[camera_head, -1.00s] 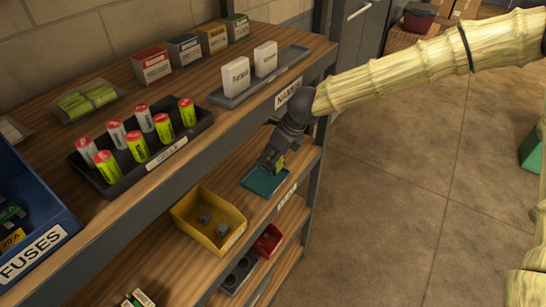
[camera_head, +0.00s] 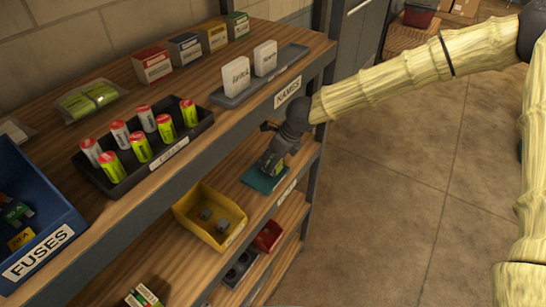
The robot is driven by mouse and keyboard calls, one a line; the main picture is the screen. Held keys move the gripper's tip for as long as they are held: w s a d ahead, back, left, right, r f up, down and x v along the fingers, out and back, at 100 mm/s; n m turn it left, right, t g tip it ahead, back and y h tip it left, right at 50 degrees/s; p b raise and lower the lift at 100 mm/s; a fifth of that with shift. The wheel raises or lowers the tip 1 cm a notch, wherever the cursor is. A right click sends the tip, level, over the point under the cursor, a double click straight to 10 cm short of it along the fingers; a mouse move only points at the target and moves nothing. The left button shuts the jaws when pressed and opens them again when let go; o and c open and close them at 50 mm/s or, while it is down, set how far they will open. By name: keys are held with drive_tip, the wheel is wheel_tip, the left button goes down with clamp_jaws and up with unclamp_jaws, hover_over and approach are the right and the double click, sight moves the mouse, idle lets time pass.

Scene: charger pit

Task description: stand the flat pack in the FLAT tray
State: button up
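My gripper (camera_head: 269,170) points down just above a teal mat or shallow tray (camera_head: 265,180) on the second shelf. A small yellow-green patch shows at its fingers; I cannot tell whether it is a held pack or part of the gripper, nor whether the fingers are open. Two white packs, a left one (camera_head: 235,77) and a right one (camera_head: 265,58), stand upright in a grey tray (camera_head: 295,60) on the top shelf, above a NAMES label. No label clearly reads FLAT; the shelf-edge label (camera_head: 287,191) near the teal piece is too small to read.
A black tray (camera_head: 92,180) holds several red-topped cells. A blue FUSES bin (camera_head: 45,245) is at left. A yellow bin (camera_head: 228,235) with grey pieces and a red bin (camera_head: 268,236) sit lower. The top shelf's edge and a dark post (camera_head: 318,180) flank my gripper.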

drive_tip(key=shift+o, duration=0.2)
drive_tip(key=b+v, duration=0.1)
drive_tip(key=v, duration=1.1)
drive_tip(key=shift+r+b, duration=0.15)
drive_tip(key=shift+b, duration=0.15)
